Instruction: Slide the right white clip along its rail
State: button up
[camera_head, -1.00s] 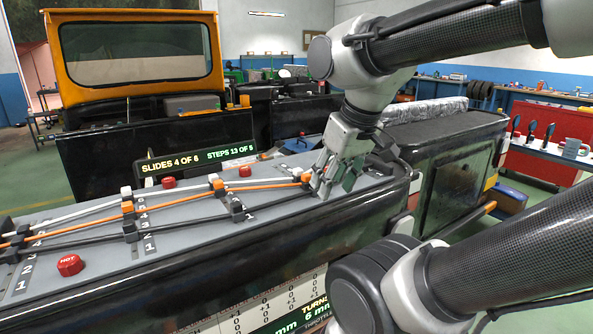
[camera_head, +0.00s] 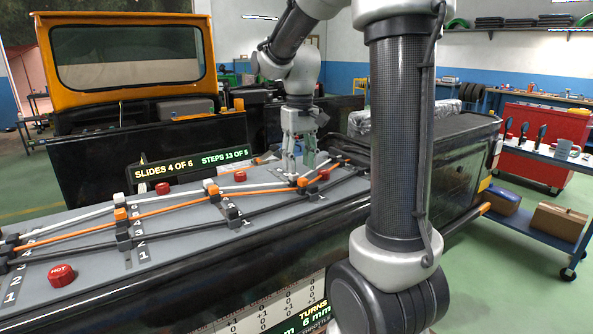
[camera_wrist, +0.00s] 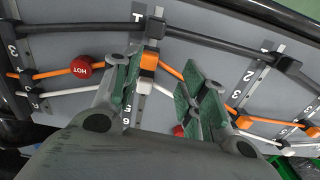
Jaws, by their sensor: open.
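My gripper (camera_head: 296,172) is open, pointing down over the right rail on the grey panel (camera_head: 185,226). In the wrist view my gripper's green-padded fingers (camera_wrist: 152,82) stand apart on either side of the white clip (camera_wrist: 144,87). Whether they touch it, I cannot tell. On the same rail, an orange clip (camera_wrist: 148,65) sits beside the white one, and a black clip (camera_wrist: 154,29) is farther along. In the head view the fingers hide the right white clip; the right orange clip (camera_head: 302,182) shows just in front of them.
White, orange and black lines cross the panel through clips on other rails, including the middle white clip (camera_head: 210,184). A red HOT button (camera_wrist: 81,65) is close beside my left finger in the wrist view. Another red button (camera_head: 62,275) is at the panel's near left.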

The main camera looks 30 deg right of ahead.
aim_at(294, 180)
jog(key=shift+n, duration=0.4)
jog(key=w+r, duration=0.1)
jog(key=w+d, duration=0.1)
jog(key=w, duration=0.1)
jog(key=w+r, duration=0.1)
jog(key=w, duration=0.1)
jog(key=shift+w+d+r, duration=0.15)
jog(key=shift+d+r, duration=0.05)
jog(key=shift+r, duration=0.15)
notch_tip(294, 180, down, 8)
jog(key=shift+r, duration=0.1)
grip_shut()
